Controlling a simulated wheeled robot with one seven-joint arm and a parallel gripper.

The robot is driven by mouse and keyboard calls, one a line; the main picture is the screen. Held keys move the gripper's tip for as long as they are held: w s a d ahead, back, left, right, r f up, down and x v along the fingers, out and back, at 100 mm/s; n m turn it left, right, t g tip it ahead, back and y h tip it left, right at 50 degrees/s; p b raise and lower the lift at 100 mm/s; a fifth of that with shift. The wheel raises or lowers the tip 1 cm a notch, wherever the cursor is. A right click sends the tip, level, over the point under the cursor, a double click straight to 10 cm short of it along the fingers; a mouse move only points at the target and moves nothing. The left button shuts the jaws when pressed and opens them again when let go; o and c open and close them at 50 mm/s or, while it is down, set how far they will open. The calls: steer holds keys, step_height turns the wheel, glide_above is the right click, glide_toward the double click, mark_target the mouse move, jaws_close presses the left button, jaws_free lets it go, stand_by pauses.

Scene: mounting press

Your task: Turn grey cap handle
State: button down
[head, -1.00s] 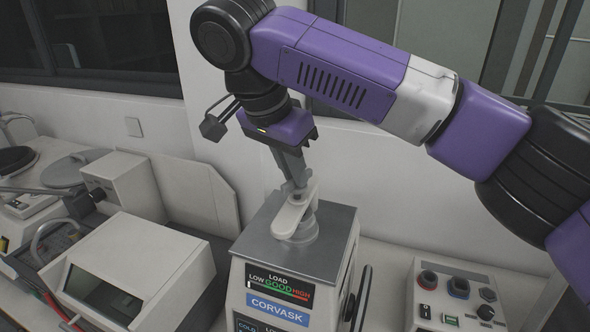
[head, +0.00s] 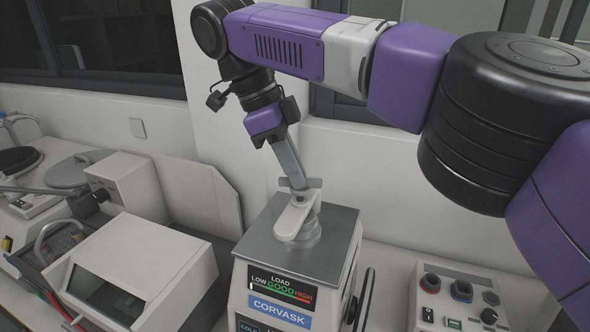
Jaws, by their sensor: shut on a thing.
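The mounting press (head: 270,262) stands in the lower middle of the head view, with a grey top plate and a LOAD gauge on its front. On the plate sits the round grey cap, with its pale handle (head: 291,222) reaching from the cap toward the back. My gripper (head: 298,186) comes down from the upper left, its fingers slanting to the handle's far end. It is shut on that end of the handle. The fingertips are small here and partly hide the handle's end.
A boxy machine with a dark window (head: 140,268) stands left of the press. A control box (head: 458,298) with knobs and switches stands to the right. The white wall is close behind.

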steer(key=shift+w+m+g, duration=0.1)
steer(key=shift+m+g, duration=0.3)
steer(key=shift+m, duration=0.9)
steer(key=c, duration=1.5)
jaws_free()
